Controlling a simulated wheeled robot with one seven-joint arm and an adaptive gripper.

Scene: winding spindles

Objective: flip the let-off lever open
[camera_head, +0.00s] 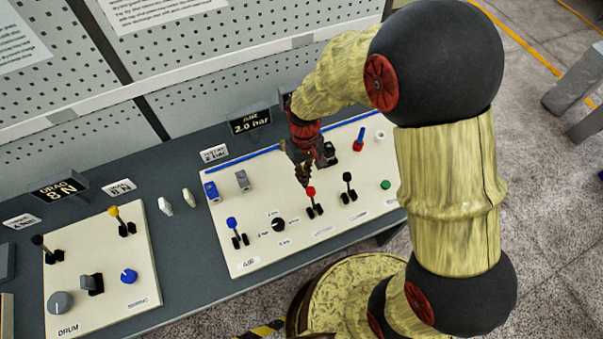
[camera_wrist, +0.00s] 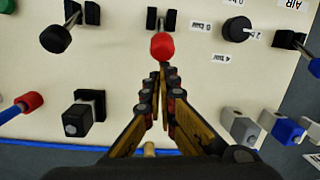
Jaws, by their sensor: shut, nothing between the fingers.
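The cream panel (camera_head: 255,250) marked AIR carries upright levers with black brackets. The red-knobbed lever (camera_head: 311,192) stands mid-panel, with the black-knobbed lever (camera_head: 348,178) to its right and the blue-knobbed lever (camera_head: 232,224) to its left. The small labels are too blurred to tell which is the let-off lever. My gripper (camera_head: 305,180) is shut and empty, pointing down just behind the red knob. In the wrist view its fingertips (camera_wrist: 163,70) are close to the red knob (camera_wrist: 162,46); I cannot tell whether they touch. The black knob (camera_wrist: 56,38) is apart at the left.
A black dial (camera_head: 278,224) sits left of the red lever. Grey (camera_head: 242,180) and blue (camera_head: 211,192) switches stand at the panel's back left. A black switch (camera_wrist: 78,118) is beside my gripper. A second panel (camera_head: 140,285) with knobs lies at the left.

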